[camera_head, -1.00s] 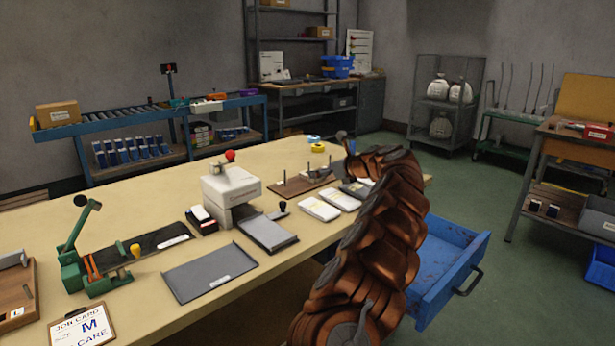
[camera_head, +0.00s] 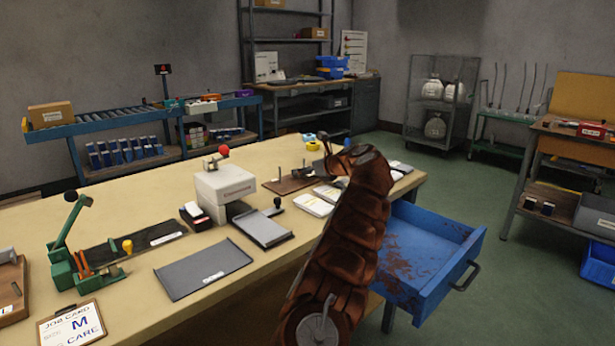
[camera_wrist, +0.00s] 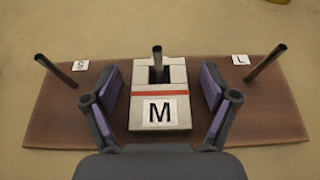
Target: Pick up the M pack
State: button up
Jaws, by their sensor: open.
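The M pack (camera_wrist: 160,113) is a pale pack with a red band and an M label, seen in the wrist view on a brown board (camera_wrist: 60,115). A dark upright post (camera_wrist: 157,65) stands at the slot in its far end. My gripper (camera_wrist: 160,85) is open, with one purple-sided finger on each side of the pack and a gap to each. In the head view the board (camera_head: 285,186) lies on the table's far part, and my arm hides part of that area. I cannot make out the M pack there.
Posts stand beside an S label (camera_wrist: 80,66) and an L label (camera_wrist: 241,60). White packs (camera_head: 314,205) lie near the board. A white box with a red knob (camera_head: 222,190) stands to the left. A blue drawer (camera_head: 425,265) juts out at right.

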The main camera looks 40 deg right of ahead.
jog(key=shift+w, duration=0.25)
jog(key=c, duration=1.2)
